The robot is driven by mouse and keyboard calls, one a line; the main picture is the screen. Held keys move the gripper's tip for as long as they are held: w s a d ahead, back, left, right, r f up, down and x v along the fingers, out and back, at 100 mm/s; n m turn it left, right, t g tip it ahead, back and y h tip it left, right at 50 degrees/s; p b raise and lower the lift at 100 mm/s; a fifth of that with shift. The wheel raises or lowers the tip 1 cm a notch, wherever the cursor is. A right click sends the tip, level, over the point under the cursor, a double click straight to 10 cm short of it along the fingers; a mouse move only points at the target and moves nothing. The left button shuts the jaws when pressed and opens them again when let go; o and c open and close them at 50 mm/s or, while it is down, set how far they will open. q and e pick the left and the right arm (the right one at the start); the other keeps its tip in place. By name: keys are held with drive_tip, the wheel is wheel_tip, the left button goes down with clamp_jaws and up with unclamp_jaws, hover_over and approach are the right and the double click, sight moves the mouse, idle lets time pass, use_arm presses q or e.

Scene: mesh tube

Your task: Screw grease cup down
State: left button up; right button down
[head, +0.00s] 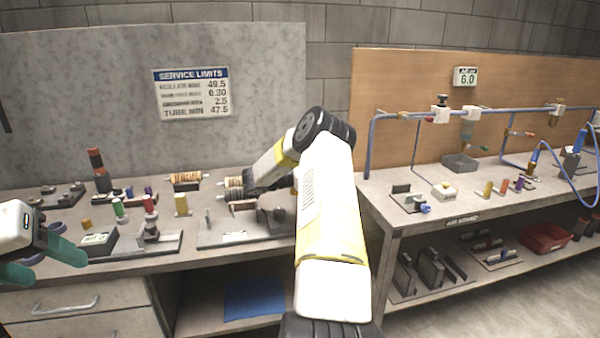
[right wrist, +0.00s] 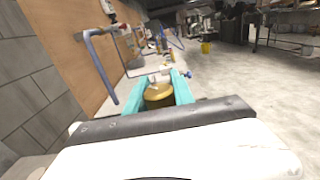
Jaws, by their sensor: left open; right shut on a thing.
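In the right wrist view, the teal fingers of my right gripper (right wrist: 158,79) are closed on a brass-coloured round part, which looks like the grease cup (right wrist: 158,95). A small pale metal piece shows just beyond it; I cannot tell whether they are joined. In the head view, my right arm crosses the middle and reaches over the left bench; its fingers and the cup are hidden there. A grey fixture (head: 272,212) on a plate stands beside the arm's far end. My left gripper (head: 68,243) is open and empty at the left edge, in front of the bench.
The left bench (head: 215,258) holds wound spools (head: 186,178), a black and orange tool (head: 98,168) and several coloured cylinders. The right bench (head: 500,205) carries blue piping (head: 400,115) and small fittings. A grey panel and a wooden board stand behind.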

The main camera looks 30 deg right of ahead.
drive_tip(key=m+g+y, duration=0.1)
drive_tip(key=g, duration=0.1)
drive_tip(key=m+g+y, duration=0.1)
drive_tip(key=m+g, duration=0.1)
drive_tip(key=s+m+g+y, duration=0.1)
drive_tip(key=g, duration=0.1)
drive_tip(key=shift+a+m, duration=0.35)
drive_tip(key=shift+m, duration=0.05)
drive_tip(key=shift+s+a+m+g+y, duration=0.15)
drive_tip(key=shift+m+g+y, duration=0.65)
drive_tip(key=shift+g+y, duration=0.4)
drive_tip(key=shift+s+f+g, duration=0.1)
drive_tip(key=shift+s+g, duration=0.05)
drive_tip(key=shift+g, duration=0.25)
drive_tip(key=c, duration=1.1)
unclamp_jaws()
drive_tip(key=shift+o, duration=0.2)
